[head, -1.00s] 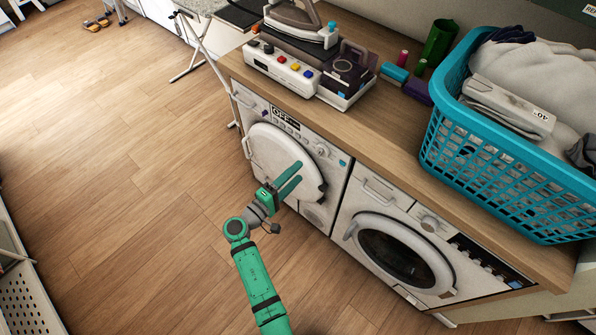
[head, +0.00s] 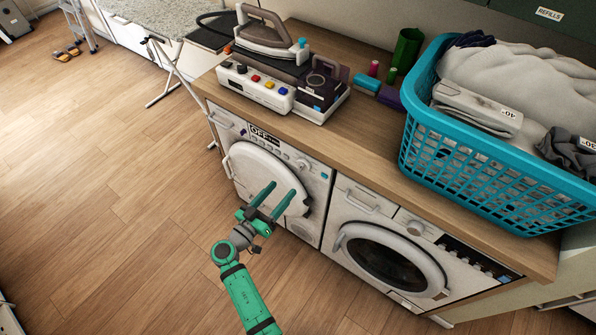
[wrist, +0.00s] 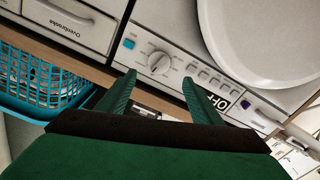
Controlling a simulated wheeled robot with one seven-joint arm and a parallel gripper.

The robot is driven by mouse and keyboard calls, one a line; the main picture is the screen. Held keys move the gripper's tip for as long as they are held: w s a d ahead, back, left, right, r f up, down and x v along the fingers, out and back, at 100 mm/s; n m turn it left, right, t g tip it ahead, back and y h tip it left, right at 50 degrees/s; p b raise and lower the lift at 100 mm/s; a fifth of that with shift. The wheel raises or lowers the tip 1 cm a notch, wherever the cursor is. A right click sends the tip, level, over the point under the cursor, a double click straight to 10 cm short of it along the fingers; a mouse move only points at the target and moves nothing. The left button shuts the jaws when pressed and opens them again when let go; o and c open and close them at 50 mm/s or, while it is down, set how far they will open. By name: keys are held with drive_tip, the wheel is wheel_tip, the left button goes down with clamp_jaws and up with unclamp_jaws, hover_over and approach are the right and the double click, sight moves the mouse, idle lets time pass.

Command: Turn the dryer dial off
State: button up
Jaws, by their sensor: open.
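The left white machine (head: 318,205) has a round, solid white door and an "OFF" label (head: 264,133) on its front panel. Its round white dial (head: 303,164) sits on that panel, right of a row of buttons. In the wrist view the dial (wrist: 158,62) appears large, with a pointer ridge, and the "OFF" label (wrist: 220,103) is upside down. My gripper (head: 283,189) is open and empty in front of this machine, fingers pointing toward it. In the wrist view the dial lies just beyond and between the two fingertips (wrist: 160,77); no contact is visible.
A second machine (head: 345,205) with a dark glass door stands to the right. The wooden counter (head: 330,135) above holds a blue laundry basket (head: 480,165), an iron (head: 270,35) and a base with coloured buttons (head: 255,88). The floor at left is mostly clear.

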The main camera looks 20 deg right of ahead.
sight(300, 170)
drive_tip(key=w+d+m, duration=0.1)
drive_tip(key=w+d, duration=0.1)
drive_tip(key=w+d+m, duration=0.1)
drive_tip(key=d, duration=0.2)
drive_tip(key=w+d+m, duration=0.2)
drive_tip(key=shift+w+d, duration=0.15)
drive_tip(key=shift+w, duration=0.2)
drive_tip(key=shift+x, duration=0.75)
drive_tip(key=c, duration=1.1)
drive_tip(key=shift+n, duration=1.6)
